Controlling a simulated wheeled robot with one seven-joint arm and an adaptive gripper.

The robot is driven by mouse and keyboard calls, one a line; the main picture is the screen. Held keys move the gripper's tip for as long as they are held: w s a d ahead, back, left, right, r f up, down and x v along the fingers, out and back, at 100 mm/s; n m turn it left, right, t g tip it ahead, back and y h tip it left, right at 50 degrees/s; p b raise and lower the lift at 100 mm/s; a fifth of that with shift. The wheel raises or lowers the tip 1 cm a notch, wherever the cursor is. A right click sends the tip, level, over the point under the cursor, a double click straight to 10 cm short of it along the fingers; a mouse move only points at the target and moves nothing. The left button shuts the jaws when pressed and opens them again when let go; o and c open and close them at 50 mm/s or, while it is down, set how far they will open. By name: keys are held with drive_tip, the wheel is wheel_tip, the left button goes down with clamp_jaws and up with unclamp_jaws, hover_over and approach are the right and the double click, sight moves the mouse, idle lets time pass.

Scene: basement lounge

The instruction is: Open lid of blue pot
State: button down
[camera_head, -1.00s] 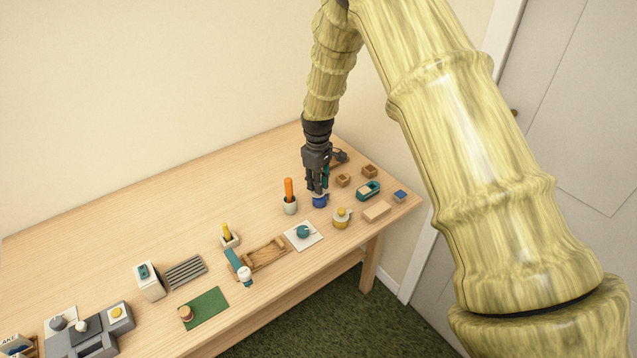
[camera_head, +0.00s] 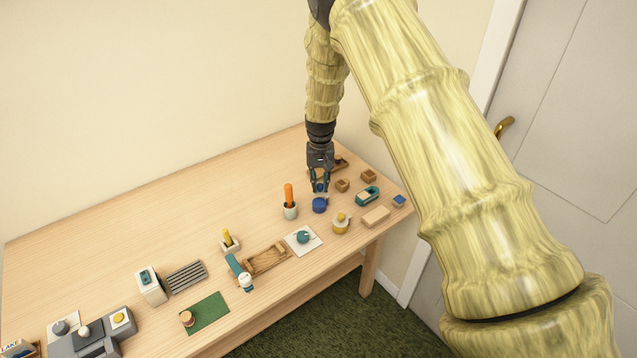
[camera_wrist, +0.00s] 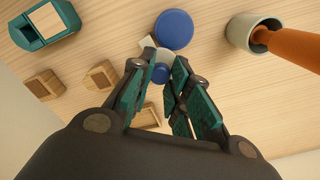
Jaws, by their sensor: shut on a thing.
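The blue pot (camera_head: 320,205) stands upright on the wooden table near its right end. In the wrist view its round blue top (camera_wrist: 174,30) shows just beyond my fingertips, with no knob on it. My gripper (camera_head: 320,186) points down, just behind and above the pot, apart from it. Its teal-padded fingers are shut on the small blue knob of the lid (camera_wrist: 161,73). A pale piece shows beside the knob; the fingers partly hide the lid's outline.
An orange stick stands in a pale cup (camera_head: 290,211) left of the pot. Small wooden boxes (camera_head: 342,185) and a teal-rimmed container (camera_head: 367,195) are to the right. The table's back left is clear.

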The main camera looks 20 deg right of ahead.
drive_tip(key=shift+w+d+m, duration=0.15)
drive_tip(key=shift+d+m, duration=0.15)
drive_tip(key=shift+m, duration=0.8)
drive_tip(key=shift+w+d+m, duration=0.1)
drive_tip(key=shift+d+m, duration=0.2)
drive_tip(key=shift+m, duration=0.8)
drive_tip(key=c, duration=1.3)
unclamp_jaws()
drive_tip(key=shift+r, duration=0.1)
wheel_tip(320, 180, up, 12)
